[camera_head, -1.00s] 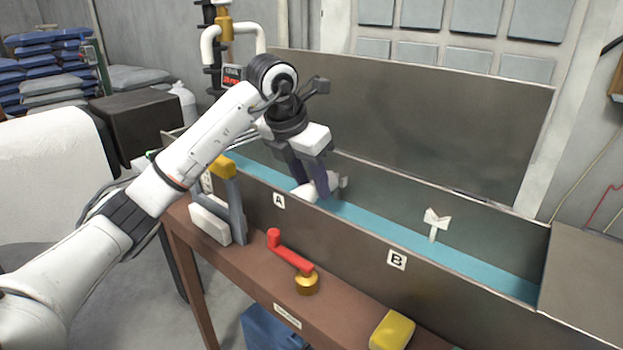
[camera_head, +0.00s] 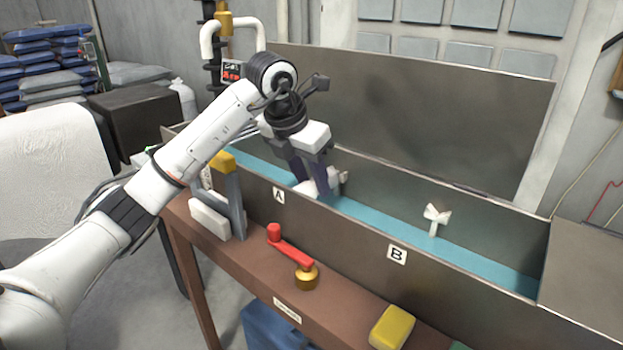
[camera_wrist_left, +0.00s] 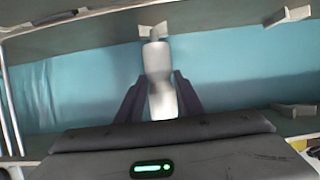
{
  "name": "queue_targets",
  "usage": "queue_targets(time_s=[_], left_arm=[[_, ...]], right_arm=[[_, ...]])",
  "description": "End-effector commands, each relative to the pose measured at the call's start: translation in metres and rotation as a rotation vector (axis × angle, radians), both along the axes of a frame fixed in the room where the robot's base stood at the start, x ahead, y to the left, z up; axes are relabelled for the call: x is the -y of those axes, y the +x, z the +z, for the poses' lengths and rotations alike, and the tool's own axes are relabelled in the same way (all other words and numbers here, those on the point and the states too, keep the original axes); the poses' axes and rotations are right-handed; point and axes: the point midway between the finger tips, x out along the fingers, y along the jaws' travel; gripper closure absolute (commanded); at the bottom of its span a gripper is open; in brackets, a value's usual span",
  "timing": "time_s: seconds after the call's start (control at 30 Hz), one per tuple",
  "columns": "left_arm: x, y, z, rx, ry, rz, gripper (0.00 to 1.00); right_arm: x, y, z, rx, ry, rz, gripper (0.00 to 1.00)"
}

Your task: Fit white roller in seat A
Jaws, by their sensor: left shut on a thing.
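My left gripper (camera_head: 313,180) is down inside the long metal trough, by the label A (camera_head: 279,195), with its fingers pointing downward. It is shut on the white roller (camera_head: 308,188), which lies low above the blue-green trough floor. In the left wrist view the white roller (camera_wrist_left: 160,85) runs between the two dark fingers (camera_wrist_left: 160,98). Its far end meets a pale notched bracket (camera_wrist_left: 153,31) at the trough wall; I cannot tell whether it rests in it. The roller's near end is hidden by my gripper body. My right gripper is not in view.
A notched white bracket (camera_head: 436,217) stands empty near label B (camera_head: 397,255). A red-handled crank (camera_head: 290,252), a yellow block (camera_head: 392,327) and a grey lever with a yellow top (camera_head: 233,200) are on the brown ledge in front. The tall trough walls flank my gripper.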

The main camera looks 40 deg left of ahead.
Motion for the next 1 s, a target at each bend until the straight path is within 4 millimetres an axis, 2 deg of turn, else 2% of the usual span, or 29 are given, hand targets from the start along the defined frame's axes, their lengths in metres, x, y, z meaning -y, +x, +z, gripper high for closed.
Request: queue_targets(time_s=[0.03,0.13,0.47,0.57,0.8,1.0], left_arm=[[0.0,0.0,0.0,-0.001,0.0,0.0,0.61],[0.0,0.0,-0.001,-0.001,0.001,0.0,0.44],[0.0,-0.001,0.0,-0.003,0.001,0.0,0.44],[-0.001,-0.004,0.01,-0.002,0.001,0.0,0.44],[-0.002,-0.022,0.054,0.003,0.002,0.001,0.44],[-0.003,-0.034,0.084,0.001,0.001,0.0,0.44]], right_arm=[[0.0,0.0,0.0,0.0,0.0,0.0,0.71],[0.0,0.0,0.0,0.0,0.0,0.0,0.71],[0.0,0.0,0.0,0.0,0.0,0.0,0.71],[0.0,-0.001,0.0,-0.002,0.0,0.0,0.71],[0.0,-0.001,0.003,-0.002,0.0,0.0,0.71],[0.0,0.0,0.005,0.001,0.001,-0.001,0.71]])
